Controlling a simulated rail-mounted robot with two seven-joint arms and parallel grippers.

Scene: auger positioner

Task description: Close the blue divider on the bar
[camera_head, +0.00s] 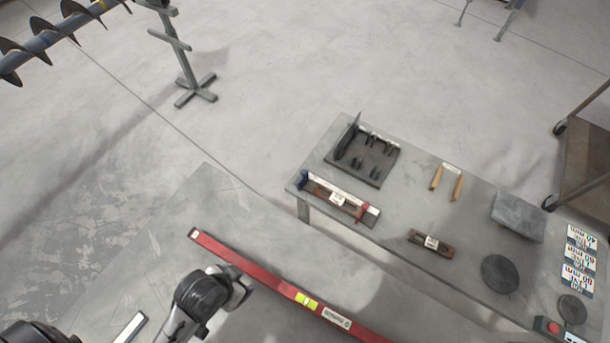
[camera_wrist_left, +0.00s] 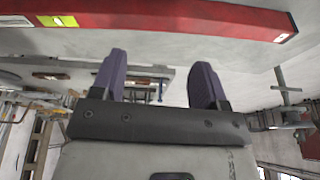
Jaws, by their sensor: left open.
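A slim white bar (camera_head: 342,193) lies along the near-left edge of the grey table. A small blue piece (camera_head: 303,179), which looks like the blue divider, stands at its left end, and a red piece (camera_head: 361,212) sits towards its right end. I cannot tell how far open the divider is. In the left wrist view, my left gripper (camera_wrist_left: 161,80) has two purple fingers spread apart with nothing between them. In the head view, my left arm is at the bottom, well short of the table. My right gripper is out of view.
A long red spirit level (camera_head: 262,276) crosses in front of the table, close to my left arm; it also spans the top of the wrist view (camera_wrist_left: 190,18). A dark fixture (camera_head: 365,160), wooden pieces (camera_head: 430,243) and discs (camera_head: 500,273) occupy the table. A cart (camera_head: 590,160) stands right.

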